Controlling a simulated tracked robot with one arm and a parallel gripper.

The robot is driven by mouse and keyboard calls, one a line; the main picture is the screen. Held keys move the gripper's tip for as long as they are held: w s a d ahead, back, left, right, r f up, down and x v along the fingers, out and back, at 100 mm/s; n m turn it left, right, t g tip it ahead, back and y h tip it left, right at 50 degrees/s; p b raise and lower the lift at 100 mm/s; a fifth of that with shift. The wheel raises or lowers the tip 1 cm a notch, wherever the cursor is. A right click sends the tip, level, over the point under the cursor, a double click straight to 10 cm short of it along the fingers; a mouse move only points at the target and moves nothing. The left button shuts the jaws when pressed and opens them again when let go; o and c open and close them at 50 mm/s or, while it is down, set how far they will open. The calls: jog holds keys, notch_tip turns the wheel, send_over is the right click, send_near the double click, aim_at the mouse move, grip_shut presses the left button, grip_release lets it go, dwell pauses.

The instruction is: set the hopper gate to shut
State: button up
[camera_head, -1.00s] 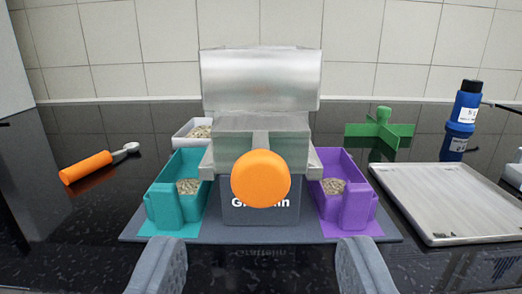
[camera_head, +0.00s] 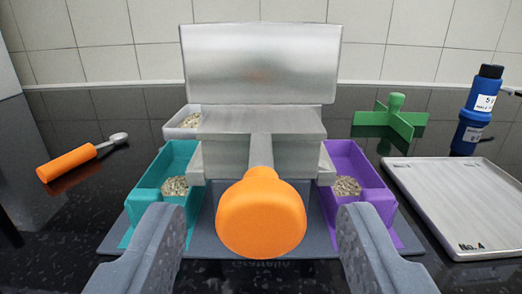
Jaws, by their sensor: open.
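The sieve shaker stands ahead in the middle, with a grey metal hopper (camera_head: 262,65) at its top. An orange round knob (camera_head: 261,218) on a stem sticks out from its front toward me; I take it to be the hopper gate's handle. How far the gate is open cannot be told. My gripper (camera_head: 258,225) is open, one grey finger low on each side of the knob. The fingers do not appear to touch it. The knob hides most of the machine's front label.
A teal bin (camera_head: 165,165) and a purple bin (camera_head: 352,165) with grains flank the machine. A white bin (camera_head: 182,122) stands behind left. An orange-handled scoop (camera_head: 68,164) lies left. A metal tray (camera_head: 462,200), green cross-shaped piece (camera_head: 394,118) and blue bottle (camera_head: 482,100) are right.

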send_near(261, 117)
jog(key=shift+w+f, duration=0.25)
jog(key=shift+w, duration=1)
